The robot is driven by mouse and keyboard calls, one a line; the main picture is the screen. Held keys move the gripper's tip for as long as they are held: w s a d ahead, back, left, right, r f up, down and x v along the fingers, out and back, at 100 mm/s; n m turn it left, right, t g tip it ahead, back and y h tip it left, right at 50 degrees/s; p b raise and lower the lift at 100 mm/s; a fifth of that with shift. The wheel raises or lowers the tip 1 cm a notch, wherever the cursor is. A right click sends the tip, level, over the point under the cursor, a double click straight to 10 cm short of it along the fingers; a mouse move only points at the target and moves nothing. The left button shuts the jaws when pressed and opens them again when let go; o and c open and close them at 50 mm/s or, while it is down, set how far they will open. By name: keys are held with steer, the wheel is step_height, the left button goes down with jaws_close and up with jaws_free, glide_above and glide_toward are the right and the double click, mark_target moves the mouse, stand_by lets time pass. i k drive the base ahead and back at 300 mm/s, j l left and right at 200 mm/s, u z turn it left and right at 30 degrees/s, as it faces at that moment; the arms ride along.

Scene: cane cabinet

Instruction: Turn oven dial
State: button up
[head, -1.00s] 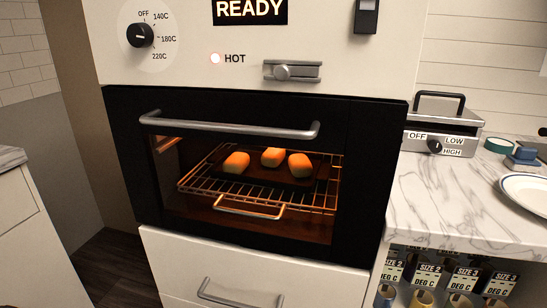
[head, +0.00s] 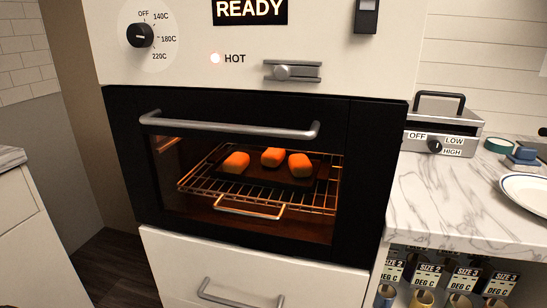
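The oven dial (head: 140,36) is a round black knob on a pale disc at the upper left of the cream oven panel (head: 185,72). Marks OFF, 140C, 180C and 220C run from its top around its right side. Its small pale pointer mark seems to face right, roughly toward 180C, but is too small to be sure. The READY display (head: 250,11) is lit, and the HOT lamp (head: 215,58) glows. Three orange-brown loaves (head: 272,157) lie on a dark tray inside the shut oven (head: 120,140). My gripper is not in view.
A silver latch (head: 292,71) and the oven door handle (head: 230,126) stick out from the front. A drawer handle (head: 240,296) is below. A marble counter at right (head: 440,200) holds an appliance with an OFF/LOW/HIGH knob (head: 435,146) and a plate (head: 528,190).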

mark_target(141, 35)
steer(key=k+l, duration=0.1)
steer(key=k, duration=0.8)
